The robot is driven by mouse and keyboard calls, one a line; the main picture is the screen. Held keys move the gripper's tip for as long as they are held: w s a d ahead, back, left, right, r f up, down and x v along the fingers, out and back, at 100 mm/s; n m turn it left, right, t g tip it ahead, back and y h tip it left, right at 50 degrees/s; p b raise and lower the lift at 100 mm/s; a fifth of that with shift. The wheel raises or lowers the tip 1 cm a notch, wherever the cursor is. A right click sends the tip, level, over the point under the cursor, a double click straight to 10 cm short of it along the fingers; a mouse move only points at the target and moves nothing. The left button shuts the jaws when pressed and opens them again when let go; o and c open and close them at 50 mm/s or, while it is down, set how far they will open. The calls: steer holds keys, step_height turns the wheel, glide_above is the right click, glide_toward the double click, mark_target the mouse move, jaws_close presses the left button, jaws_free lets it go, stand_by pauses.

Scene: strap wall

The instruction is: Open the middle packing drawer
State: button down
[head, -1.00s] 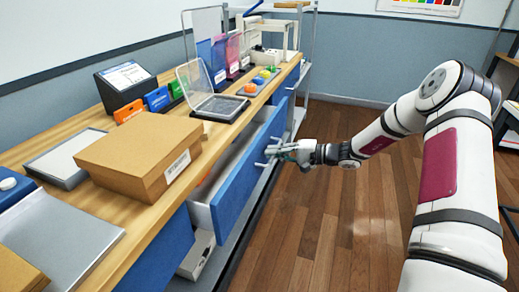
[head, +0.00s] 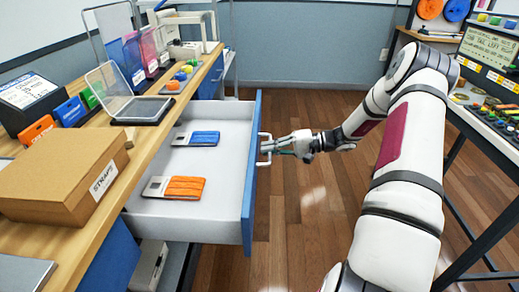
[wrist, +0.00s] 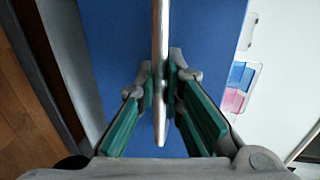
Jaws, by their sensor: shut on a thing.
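The packing drawer (head: 250,165) has a blue front and a light grey inside, and it stands well out from the wooden bench. Inside it lie a blue strap pack (head: 204,138) and an orange strap pack (head: 185,187), apart from each other. The drawer's metal handle (head: 264,137) is on the blue front. My gripper (head: 272,148) is at the handle. In the wrist view the gripper's green-padded fingers (wrist: 166,90) are shut on the handle bar (wrist: 160,40), one on each side, with the blue front behind.
A cardboard box (head: 50,185) and a clear-lidded case (head: 143,108) stand on the bench (head: 95,245) to the left. A dark-framed table (head: 490,150) with a sign and small items stands at right. Wooden floor (head: 300,225) is clear between.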

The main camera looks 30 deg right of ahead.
steer(key=shift+s+d, duration=0.15)
steer(key=shift+d, duration=0.05)
steer(key=c, duration=1.7)
jaws_free()
steer(key=v, duration=1.2)
steer(key=shift+f, duration=0.1)
